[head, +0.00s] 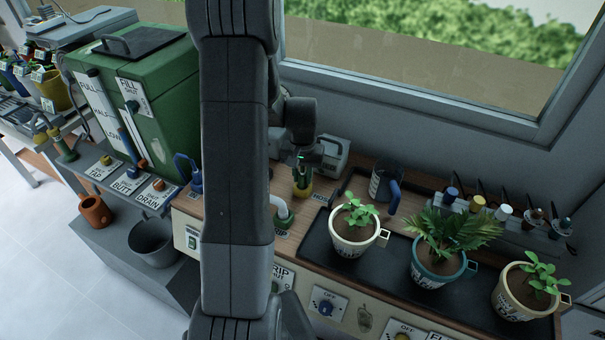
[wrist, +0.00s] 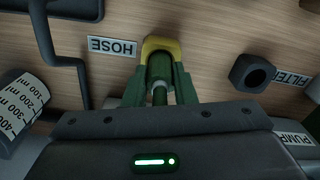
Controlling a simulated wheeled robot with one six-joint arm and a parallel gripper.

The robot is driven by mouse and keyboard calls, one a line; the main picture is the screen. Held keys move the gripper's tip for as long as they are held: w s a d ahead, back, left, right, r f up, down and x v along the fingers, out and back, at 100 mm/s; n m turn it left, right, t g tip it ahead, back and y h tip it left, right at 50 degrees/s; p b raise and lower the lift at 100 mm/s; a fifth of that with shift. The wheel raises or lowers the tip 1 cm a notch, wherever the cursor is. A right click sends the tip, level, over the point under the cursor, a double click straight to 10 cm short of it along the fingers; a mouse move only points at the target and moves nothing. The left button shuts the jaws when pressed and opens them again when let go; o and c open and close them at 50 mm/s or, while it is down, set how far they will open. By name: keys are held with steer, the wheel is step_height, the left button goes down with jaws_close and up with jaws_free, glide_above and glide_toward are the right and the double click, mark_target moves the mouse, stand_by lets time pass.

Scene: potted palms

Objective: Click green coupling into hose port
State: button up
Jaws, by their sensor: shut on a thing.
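My gripper (wrist: 160,92) is shut on the green coupling (wrist: 160,68), with one green finger on each side of it. The coupling's far end meets a yellow collar (wrist: 161,44) on the wooden bench, beside the HOSE label (wrist: 112,45). I cannot tell whether the end is inside the collar or just above it. In the head view my gripper (head: 303,162) points down over the bench, with the green coupling (head: 301,178) and yellow below it. The HOSE label (head: 321,197) lies to the right. The port's opening is hidden.
A dark ring-shaped port (wrist: 252,74) sits by the FILTER label. A measuring jug (head: 380,184) stands close by on the black tray (head: 402,267), with several potted plants. A grey box (head: 333,155) stands behind my gripper. A bent pale pipe (head: 279,203) rises in front.

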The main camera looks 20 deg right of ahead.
steer(key=shift+f+b, duration=0.45)
steer(key=shift+f, duration=0.05)
stand_by(0.3)
steer(key=o, duration=1)
steer(key=shift+o, duration=0.2)
step_height(320, 180, up, 14)
steer(key=shift+f, duration=0.2)
step_height(320, 180, down, 13)
steer(key=shift+f, duration=0.15)
steer(key=shift+p, duration=0.3)
